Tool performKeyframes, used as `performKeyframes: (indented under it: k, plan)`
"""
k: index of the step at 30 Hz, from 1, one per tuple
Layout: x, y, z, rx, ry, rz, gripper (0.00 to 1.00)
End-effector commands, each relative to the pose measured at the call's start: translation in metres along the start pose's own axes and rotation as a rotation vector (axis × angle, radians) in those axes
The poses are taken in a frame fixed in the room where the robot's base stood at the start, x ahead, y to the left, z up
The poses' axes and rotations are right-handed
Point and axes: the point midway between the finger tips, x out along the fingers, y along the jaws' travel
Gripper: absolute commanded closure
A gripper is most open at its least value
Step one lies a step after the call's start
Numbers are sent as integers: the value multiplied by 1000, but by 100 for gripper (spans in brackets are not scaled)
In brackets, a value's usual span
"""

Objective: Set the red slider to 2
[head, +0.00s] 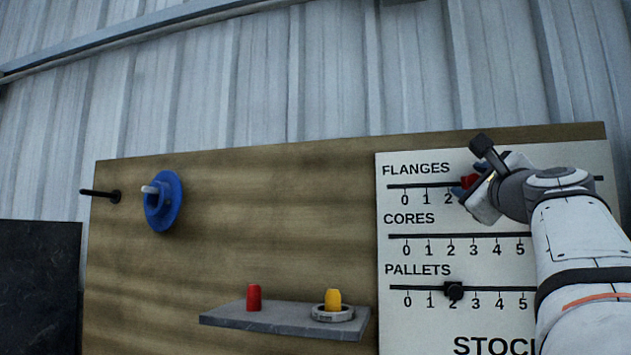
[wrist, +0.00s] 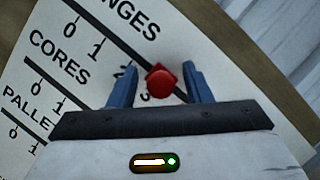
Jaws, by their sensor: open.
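The red slider (head: 468,181) is on the top row of the board, the FLANGES scale (head: 420,186). In the wrist view the red slider knob (wrist: 160,82) sits at about the 3 mark, past the 2. My gripper (wrist: 160,84) is open, with one blue finger on each side of the knob. Gaps show between the knob and both fingers. In the head view my gripper (head: 467,187) covers the scale from about 3 rightward.
The CORES scale (head: 460,236) and PALLETS scale lie below, with a black slider (head: 453,290) at about 2 on PALLETS. Left are a shelf (head: 270,316) with a red and a yellow piece, a blue flanged part (head: 172,205) and a black peg (head: 98,193).

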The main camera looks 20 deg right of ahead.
Motion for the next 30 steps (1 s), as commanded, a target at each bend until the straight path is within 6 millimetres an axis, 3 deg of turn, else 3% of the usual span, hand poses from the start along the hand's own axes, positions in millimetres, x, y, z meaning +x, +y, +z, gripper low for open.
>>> performKeyframes:
  k: [7,23,30]
  plan:
    - [1,0,0,-1,0,0,55]
    - [0,0,-1,-1,1,-1,99]
    - [0,0,-1,-1,2,0,100]
